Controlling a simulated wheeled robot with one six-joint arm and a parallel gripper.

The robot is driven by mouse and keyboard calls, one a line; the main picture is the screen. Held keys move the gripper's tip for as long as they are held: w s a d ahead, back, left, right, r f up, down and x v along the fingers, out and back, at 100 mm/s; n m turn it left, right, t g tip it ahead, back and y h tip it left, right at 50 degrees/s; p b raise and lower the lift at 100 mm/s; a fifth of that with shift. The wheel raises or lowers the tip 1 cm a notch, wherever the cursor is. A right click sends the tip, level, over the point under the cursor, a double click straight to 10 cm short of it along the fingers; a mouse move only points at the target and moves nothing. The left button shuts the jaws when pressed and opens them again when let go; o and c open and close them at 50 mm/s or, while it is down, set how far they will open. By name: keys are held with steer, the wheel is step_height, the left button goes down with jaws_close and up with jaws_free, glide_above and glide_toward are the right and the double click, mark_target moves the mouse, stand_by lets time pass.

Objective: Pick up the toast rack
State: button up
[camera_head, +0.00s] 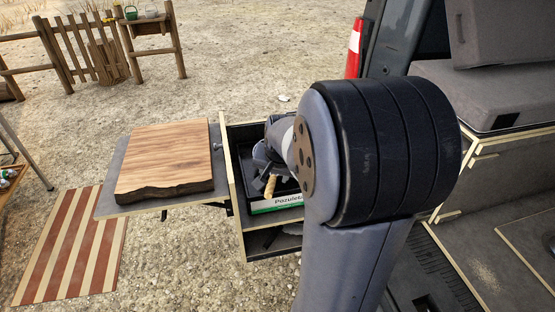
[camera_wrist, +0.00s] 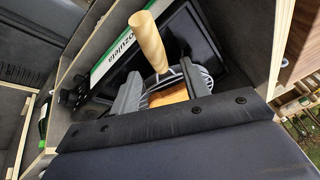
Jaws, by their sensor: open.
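In the wrist view, what looks like the toast rack (camera_wrist: 203,76) shows as curved grey wires with an orange-brown slice (camera_wrist: 168,97) between them. A pale wooden handle (camera_wrist: 148,42) rises beside it; I cannot tell whether it belongs to the rack. My gripper (camera_wrist: 162,87) is open, with one finger on each side of the wires and slice. Contact cannot be made out. In the head view, my gripper (camera_head: 267,163) is down in the open drawer, and my arm hides most of the rack; the handle (camera_head: 270,186) shows just below the fingers.
A black tray (camera_head: 262,192) with a white and green label lies in the drawer (camera_head: 236,190), whose plywood walls stand close around my gripper. A wooden board (camera_head: 165,158) rests on a side shelf to the left. The van's cabinets are on the right.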

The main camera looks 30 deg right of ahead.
steer(key=shift+x, duration=1.45)
steer(key=shift+c, duration=0.5)
jaws_close()
